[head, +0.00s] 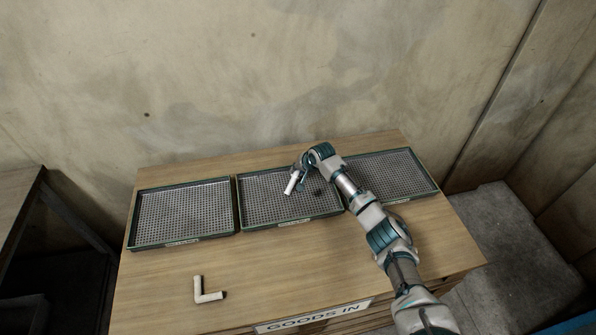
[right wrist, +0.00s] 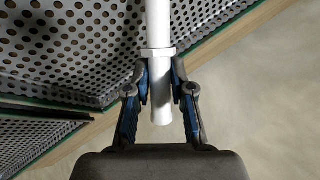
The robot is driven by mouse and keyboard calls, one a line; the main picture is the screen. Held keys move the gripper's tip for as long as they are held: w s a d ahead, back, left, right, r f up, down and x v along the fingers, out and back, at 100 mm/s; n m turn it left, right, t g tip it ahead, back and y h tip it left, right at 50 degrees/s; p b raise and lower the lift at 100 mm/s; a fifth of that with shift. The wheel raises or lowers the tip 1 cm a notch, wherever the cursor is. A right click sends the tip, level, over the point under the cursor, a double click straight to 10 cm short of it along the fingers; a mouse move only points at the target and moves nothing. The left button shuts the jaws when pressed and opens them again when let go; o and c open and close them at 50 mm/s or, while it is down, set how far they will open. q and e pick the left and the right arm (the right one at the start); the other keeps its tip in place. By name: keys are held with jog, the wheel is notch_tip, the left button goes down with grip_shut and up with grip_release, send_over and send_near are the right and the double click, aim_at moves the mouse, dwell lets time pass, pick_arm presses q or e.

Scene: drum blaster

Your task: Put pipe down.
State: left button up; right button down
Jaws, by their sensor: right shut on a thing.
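My right gripper (head: 299,171) is shut on a white pipe (head: 291,183) over the middle perforated tray (head: 262,207). In the right wrist view the pipe (right wrist: 159,40) runs up the picture between the two fingers (right wrist: 161,85), with a collar just above them. I cannot tell whether the pipe touches the tray. A second white pipe (head: 198,290), bent in an L, lies on the wooden table in front of the left tray (head: 183,238). My left gripper is not in view.
The right perforated tray (head: 414,191) stands beside the middle one, and all three line the back of the wooden table (head: 270,260). The table's front middle is clear. A wall (head: 200,80) rises behind.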

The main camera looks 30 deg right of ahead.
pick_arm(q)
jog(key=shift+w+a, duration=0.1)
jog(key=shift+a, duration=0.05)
pick_arm(e)
jog(key=c, duration=1)
grip_release()
jog(key=shift+a, duration=0.1)
jog(key=shift+r, duration=0.1)
jog(key=shift+s+r, duration=0.15)
jog(key=shift+r, duration=0.15)
pick_arm(q)
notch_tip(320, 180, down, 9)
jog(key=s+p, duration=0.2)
jog(key=p, duration=0.1)
pick_arm(e)
jog(key=v, duration=1.1)
jog(key=shift+s, duration=0.15)
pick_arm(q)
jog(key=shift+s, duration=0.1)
pick_arm(e)
jog(key=shift+r, duration=0.15)
